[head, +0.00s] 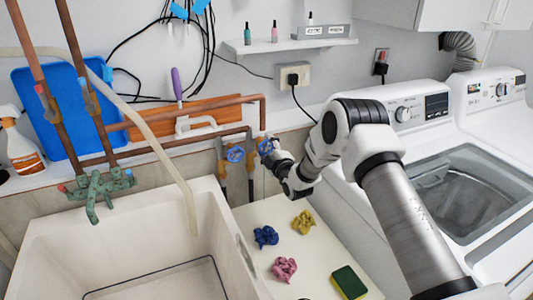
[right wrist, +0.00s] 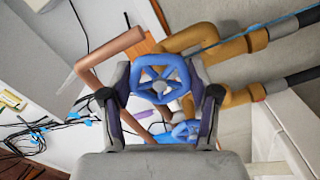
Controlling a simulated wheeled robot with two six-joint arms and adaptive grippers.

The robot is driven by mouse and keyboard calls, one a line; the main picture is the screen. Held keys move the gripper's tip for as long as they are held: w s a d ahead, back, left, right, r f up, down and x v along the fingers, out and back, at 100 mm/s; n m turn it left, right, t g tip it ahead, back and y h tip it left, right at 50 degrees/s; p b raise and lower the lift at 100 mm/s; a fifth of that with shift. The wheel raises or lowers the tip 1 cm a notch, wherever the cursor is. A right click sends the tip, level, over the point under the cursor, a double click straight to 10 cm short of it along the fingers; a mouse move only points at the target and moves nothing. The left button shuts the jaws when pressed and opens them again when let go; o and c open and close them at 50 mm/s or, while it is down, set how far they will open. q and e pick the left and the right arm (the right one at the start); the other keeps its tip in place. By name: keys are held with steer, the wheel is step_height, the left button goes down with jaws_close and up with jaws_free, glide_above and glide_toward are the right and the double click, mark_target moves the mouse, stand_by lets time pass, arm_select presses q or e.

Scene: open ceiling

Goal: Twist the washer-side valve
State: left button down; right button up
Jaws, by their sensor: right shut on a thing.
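Two blue valve wheels sit on pipes at the wall, right of the sink. The washer-side valve (head: 264,145) is the right one, nearer the white machines. My right gripper (head: 271,152) reaches it from the right and is shut on its wheel. In the right wrist view the held spoked wheel (right wrist: 160,72) lies between the two fingers, upper centre. The other blue valve (head: 236,154) is free, to its left; it also shows in the right wrist view (right wrist: 188,130), partly hidden behind the gripper. My left gripper is not in view.
White washers (head: 420,128) stand at right, beneath my right arm. A white sink (head: 130,245) with a green tap (head: 97,190) is at left. Crumpled cloths (head: 285,269) and a sponge (head: 348,283) lie on the counter. Copper pipes (head: 190,110) run along the wall.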

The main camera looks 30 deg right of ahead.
steer(key=shift+m+b, duration=0.45)
steer(key=shift+m, duration=0.35)
steer(key=o, duration=1.2)
steer(key=shift+c, duration=0.2)
steer(key=s, duration=1.2)
steer(key=shift+a, duration=0.35)
